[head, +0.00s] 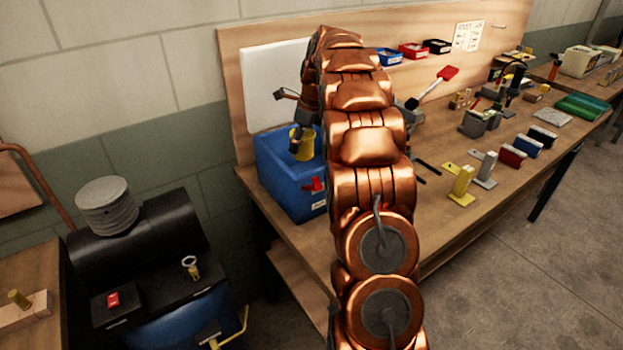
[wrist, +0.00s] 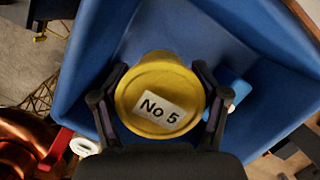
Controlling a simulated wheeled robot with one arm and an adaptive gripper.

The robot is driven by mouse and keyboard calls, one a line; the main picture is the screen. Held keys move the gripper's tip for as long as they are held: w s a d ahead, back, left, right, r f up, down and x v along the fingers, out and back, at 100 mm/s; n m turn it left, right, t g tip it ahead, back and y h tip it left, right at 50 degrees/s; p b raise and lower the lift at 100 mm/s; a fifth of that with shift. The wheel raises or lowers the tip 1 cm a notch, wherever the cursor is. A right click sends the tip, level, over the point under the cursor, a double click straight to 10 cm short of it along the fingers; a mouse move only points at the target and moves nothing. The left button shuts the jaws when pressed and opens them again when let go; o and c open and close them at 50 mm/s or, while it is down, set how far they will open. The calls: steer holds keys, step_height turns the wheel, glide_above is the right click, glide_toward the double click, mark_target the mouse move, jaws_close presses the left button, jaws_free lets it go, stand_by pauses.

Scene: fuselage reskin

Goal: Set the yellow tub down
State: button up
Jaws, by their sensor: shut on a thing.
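The yellow tub (wrist: 150,88) has a round lid with a white label reading "No 5". My gripper (wrist: 160,92) is shut on it, with one finger on each side of the tub in the wrist view. In the head view the tub (head: 302,141) shows at the blue bin (head: 283,183), at or just above its rim. In the wrist view the blue bin (wrist: 85,65) surrounds the tub, with its inner walls around it. Whether the tub touches the bin's floor is hidden. My gripper (head: 300,146) is partly hidden in the head view.
A small blue item with a white end (wrist: 235,92) lies in the bin beside the right finger. The workbench (head: 437,225) holds yellow, grey, red and blue blocks. A white board (head: 268,85) stands behind the bin. A black machine (head: 150,250) stands at left.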

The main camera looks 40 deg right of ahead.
steer(key=shift+f+p, duration=1.55)
steer(key=shift+f, duration=4.05)
steer(key=shift+f, duration=0.1)
steer(key=o, duration=1.5)
